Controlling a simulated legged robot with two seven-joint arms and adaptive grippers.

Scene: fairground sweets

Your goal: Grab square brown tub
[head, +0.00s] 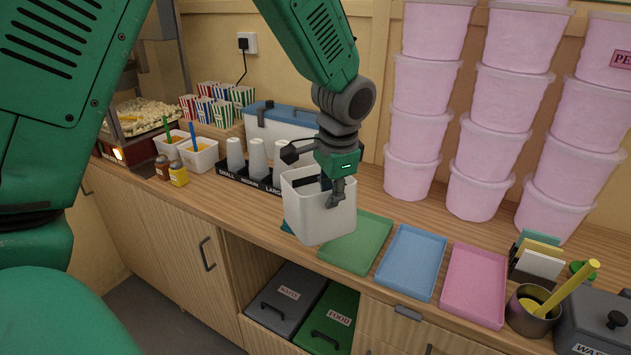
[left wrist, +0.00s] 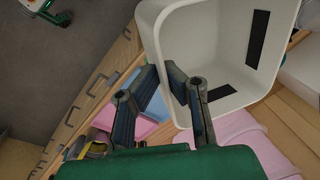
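No brown tub shows clearly. A square off-white tub (head: 318,218) is tilted over the counter by the green tray, and its base seems raised. My left gripper (head: 336,192) is at its right-hand side, reaching down over the rim. In the left wrist view the tub (left wrist: 205,50) shows its open inside with dark strips on the walls. There the left gripper's fingers (left wrist: 160,78) straddle the tub's wall, one inside and one outside, and look closed on it. The contact itself is partly hidden. My right gripper is not in view.
Green (head: 357,243), blue (head: 411,262) and pink (head: 474,285) trays lie on the counter (head: 385,212). Cup stacks in a black holder (head: 232,170) stand behind left. Pink tub stacks (head: 409,172) stand behind right. A metal pot (head: 530,311) is at front right.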

